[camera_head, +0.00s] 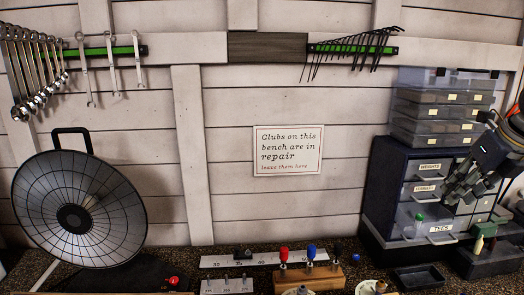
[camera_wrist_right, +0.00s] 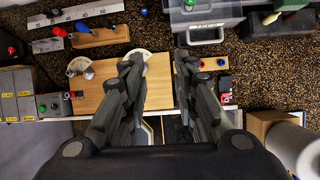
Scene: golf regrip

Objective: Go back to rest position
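My right gripper (camera_head: 462,188) is raised at the right side of the head view, in front of the drawer cabinet (camera_head: 385,185). In the right wrist view its two fingers (camera_wrist_right: 157,68) are spread apart with nothing between them. Below it in that view is a wooden board (camera_wrist_right: 158,85) on the speckled bench. I cannot tell whether the gripper touches the cabinet. My left gripper is in neither view.
The TEES drawer (camera_head: 440,229) looks pulled out. Clear organizer boxes (camera_head: 440,97) stand on the cabinet. A wooden block holds red and blue-topped tools (camera_head: 311,252). A round lamp-like disc (camera_head: 110,210) stands left. A black tray (camera_head: 420,278) lies before the cabinet.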

